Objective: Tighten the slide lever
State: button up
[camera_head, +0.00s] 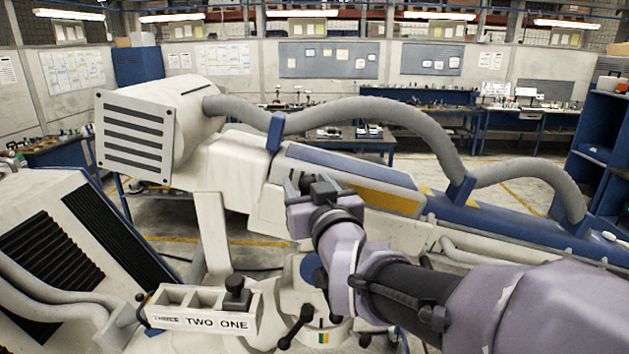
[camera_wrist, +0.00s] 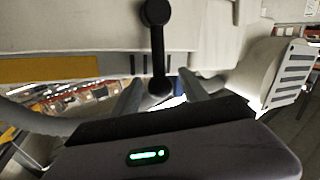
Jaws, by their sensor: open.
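A black lever with a round knob at each end, which looks like the slide lever (camera_wrist: 157,50), stands on the pale side of the microscope arm in the wrist view. My gripper (camera_wrist: 161,80) is open, with one finger on each side of the lever's lower knob. I see a gap on both sides, and cannot tell how deep the knob sits between the fingers. There the lever is hidden behind my gripper.
Another black lever (camera_head: 296,326) sits lower on the white stand. A holder labelled THREE TWO ONE (camera_head: 200,322) with a black piece in it is at lower left. A thick grey hose (camera_head: 385,108) arches over the arm. Workbenches stand far behind.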

jog(key=shift+c, duration=0.4)
grip_shut()
dwell(1.1)
